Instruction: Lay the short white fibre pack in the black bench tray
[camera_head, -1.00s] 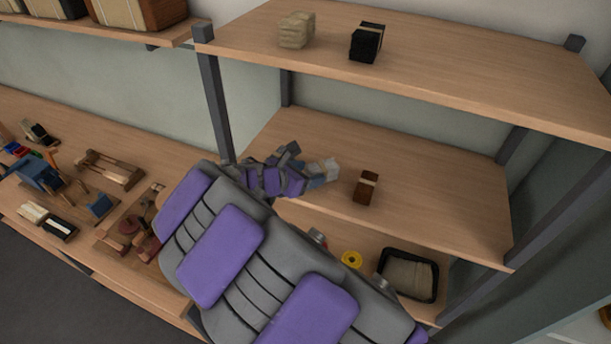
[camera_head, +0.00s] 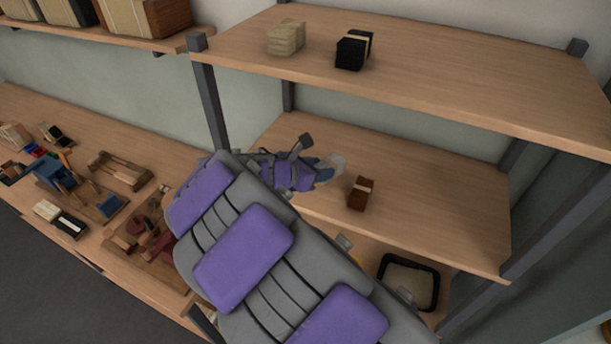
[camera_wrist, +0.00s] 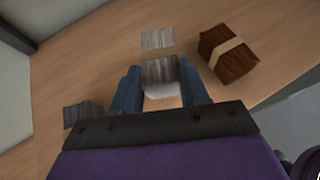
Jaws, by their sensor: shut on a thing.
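My gripper (camera_wrist: 160,88) is shut on a short pale fibre pack (camera_wrist: 160,72), whose streaked grey-white body shows between the blue fingers in the wrist view. In the head view my gripper (camera_head: 330,170) is over the middle shelf, left of a brown banded pack, and the held pack is a pale blur at its tip. A black-rimmed tray (camera_head: 436,284) with a pale inside stands on the lower surface at the right, below the middle shelf and partly behind my arm. I take it to be the bench tray.
The brown pack (camera_head: 361,193) stands close to my gripper. Grey-white streaked patches (camera_wrist: 157,39) lie nearby in the wrist view; what they are is unclear. A beige pack (camera_head: 286,38) and a black pack (camera_head: 353,50) are on the top shelf. The left bench (camera_head: 110,255) is cluttered.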

